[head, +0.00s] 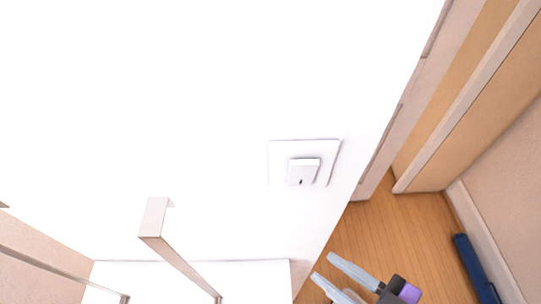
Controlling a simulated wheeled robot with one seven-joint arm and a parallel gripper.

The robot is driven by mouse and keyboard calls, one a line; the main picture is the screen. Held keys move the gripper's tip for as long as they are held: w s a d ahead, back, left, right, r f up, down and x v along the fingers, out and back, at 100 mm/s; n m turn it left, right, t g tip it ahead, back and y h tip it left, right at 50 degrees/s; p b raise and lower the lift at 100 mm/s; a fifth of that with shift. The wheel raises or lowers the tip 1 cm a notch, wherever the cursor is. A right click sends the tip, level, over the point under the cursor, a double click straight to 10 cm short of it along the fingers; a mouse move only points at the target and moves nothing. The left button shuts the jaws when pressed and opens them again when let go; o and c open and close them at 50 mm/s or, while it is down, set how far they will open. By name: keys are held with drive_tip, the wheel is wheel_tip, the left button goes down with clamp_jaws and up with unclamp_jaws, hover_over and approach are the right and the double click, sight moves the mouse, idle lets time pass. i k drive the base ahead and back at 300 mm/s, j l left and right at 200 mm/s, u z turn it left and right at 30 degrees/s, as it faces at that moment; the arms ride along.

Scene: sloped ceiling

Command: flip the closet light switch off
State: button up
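The light switch (303,171) is a small white rocker with a dark mark near its lower edge. It sits on a square white wall plate (280,151) on the bright white wall, right of the middle in the head view. Which way the rocker is tipped is hard to tell. My gripper (323,267) is at the bottom edge, below and slightly right of the switch in the picture. Its two pale fingers are apart with nothing visible between them. It does not touch the switch. Most of my arm is out of view.
A wooden door frame (465,85) stands to the right, beyond the wall's edge. A dark blue object (474,266) lies on the wooden floor (385,235) by the baseboard. A pale bent bar (178,255) stands out at the lower left. The wall around the switch is bare.

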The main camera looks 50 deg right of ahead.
sight(301, 171)
drive_tip(key=k+j, duration=0.1)
drive_tip(key=j, duration=0.65)
drive_tip(key=k+j, duration=0.1)
drive_tip(key=j, duration=1.45)
drive_tip(key=k+j, duration=0.15)
drive_tip(key=j, duration=0.6)
drive_tip(key=j+z, duration=0.2)
drive_tip(key=z, duration=1.25)
